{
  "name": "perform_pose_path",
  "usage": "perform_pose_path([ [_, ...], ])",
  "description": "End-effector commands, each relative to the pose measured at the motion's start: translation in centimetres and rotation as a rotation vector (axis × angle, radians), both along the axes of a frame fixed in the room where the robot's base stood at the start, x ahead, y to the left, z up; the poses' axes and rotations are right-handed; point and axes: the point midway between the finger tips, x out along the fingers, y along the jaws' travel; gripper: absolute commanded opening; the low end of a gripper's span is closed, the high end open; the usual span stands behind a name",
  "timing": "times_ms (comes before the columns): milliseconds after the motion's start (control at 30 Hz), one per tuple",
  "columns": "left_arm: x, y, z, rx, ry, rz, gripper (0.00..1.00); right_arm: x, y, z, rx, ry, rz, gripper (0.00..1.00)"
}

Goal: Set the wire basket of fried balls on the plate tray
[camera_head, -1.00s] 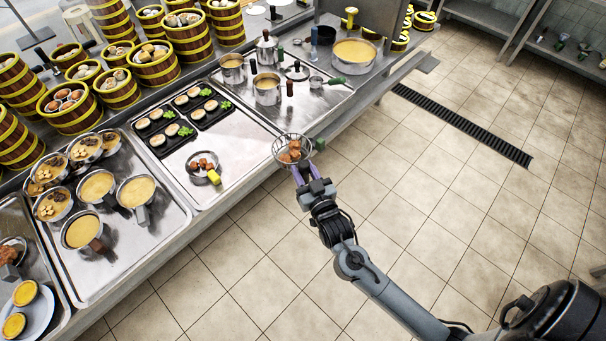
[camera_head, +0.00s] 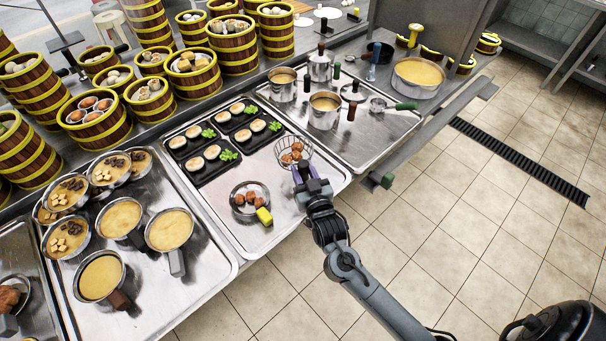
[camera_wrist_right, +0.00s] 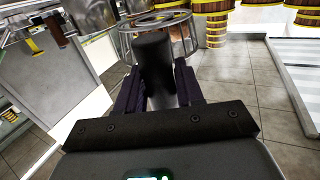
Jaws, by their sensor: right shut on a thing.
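The wire basket (camera_head: 293,150) holds several brown fried balls. My right gripper (camera_head: 301,174) is shut on its dark handle, which also shows between the fingers in the wrist view (camera_wrist_right: 153,60). The basket's wire rim shows at the top of the wrist view (camera_wrist_right: 155,22). In the head view the basket overlaps the right part of the plate tray (camera_head: 207,205); its height above the metal is hard to tell. The tray bears dark plates of rolls (camera_head: 205,160) with green garnish, and a round dish of brown balls (camera_head: 249,198). My left gripper is not in view.
Pots (camera_head: 325,110) and a green-handled pan stand on the tray to the right. Bowls of soup (camera_head: 169,229) fill the tray to the left. Bamboo steamer towers (camera_head: 235,45) stand behind. A green-ended thing (camera_head: 387,181) sticks out at the counter edge.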

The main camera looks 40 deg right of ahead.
Motion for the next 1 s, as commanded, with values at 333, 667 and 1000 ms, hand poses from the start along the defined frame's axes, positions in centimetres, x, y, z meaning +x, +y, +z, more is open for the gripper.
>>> perform_pose_path([
  [333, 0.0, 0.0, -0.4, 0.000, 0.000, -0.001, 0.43, 0.3, 0.0, 0.3, -0.001, -0.009, 0.001, 0.00],
  [667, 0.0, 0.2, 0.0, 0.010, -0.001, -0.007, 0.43, 0.3, 0.1, 0.4, -0.001, -0.009, 0.002, 0.00],
  [1000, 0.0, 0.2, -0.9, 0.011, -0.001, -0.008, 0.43, 0.3, 0.1, -1.8, -0.001, -0.010, 0.002, 0.00],
])
